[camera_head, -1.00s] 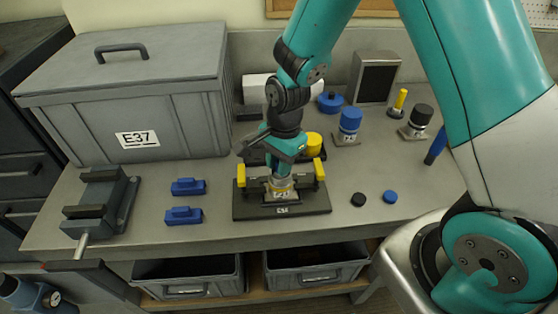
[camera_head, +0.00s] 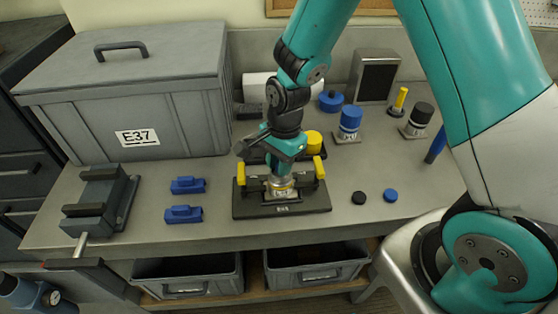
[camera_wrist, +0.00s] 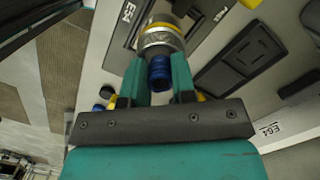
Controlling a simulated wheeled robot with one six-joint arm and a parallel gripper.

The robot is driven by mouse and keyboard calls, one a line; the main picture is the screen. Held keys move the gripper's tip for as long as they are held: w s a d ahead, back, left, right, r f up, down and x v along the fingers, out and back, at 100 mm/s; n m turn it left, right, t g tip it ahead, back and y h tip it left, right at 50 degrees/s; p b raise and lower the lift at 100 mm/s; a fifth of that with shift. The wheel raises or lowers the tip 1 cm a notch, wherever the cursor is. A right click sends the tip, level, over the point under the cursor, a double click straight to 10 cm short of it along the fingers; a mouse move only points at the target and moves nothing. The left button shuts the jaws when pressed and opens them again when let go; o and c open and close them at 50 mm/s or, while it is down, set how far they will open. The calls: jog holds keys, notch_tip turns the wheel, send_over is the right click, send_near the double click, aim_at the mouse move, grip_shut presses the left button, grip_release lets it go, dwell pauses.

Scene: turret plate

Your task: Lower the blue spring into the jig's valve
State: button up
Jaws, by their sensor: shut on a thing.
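The black jig (camera_head: 250,208) with two yellow clamps lies near the front middle of the bench. A round metal valve with a yellow band (camera_head: 281,190) sits in it; the valve also shows in the wrist view (camera_wrist: 160,38). My gripper (camera_wrist: 160,82) points down over the valve, shut on the blue spring (camera_wrist: 160,72). In the wrist view the spring's far end meets the valve's opening; how deep it sits I cannot tell. In the head view my wrist hides the spring.
A grey lidded bin (camera_head: 165,105) and a vise (camera_head: 100,203) stand left. Two blue blocks (camera_head: 184,214) lie left of the jig. Two small caps, black (camera_head: 359,198) and blue (camera_head: 391,196), lie right. Blue (camera_head: 350,121) and black-topped (camera_head: 418,120) cylinders stand behind.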

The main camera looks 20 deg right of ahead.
jog(key=shift+s+f, duration=0.15)
jog(key=shift+f, duration=0.1)
jog(key=o, duration=0.8)
jog(key=shift+o, duration=0.2)
jog(key=shift+o, duration=0.8)
jog(key=shift+r, duration=0.15)
notch_tip(320, 180, up, 18)
jog(key=w+d+b, duration=0.1)
jog(key=d+b, duration=0.1)
jog(key=shift+f+b, duration=0.2)
jog(key=shift+b, duration=0.2)
jog(key=s+a+f+n+y+b, duration=0.1)
jog(key=s+a+n+b, duration=0.1)
jog(key=s+n, duration=0.7)
jog(key=s+a+n+y+b, duration=0.1)
jog(key=s+a+n, duration=0.3)
jog(key=s+n, duration=0.6)
jog(key=shift+a+f+n+t+y+b, duration=0.3)
jog(key=shift+f+n+y+b, duration=0.1)
jog(key=shift+n, duration=0.3)
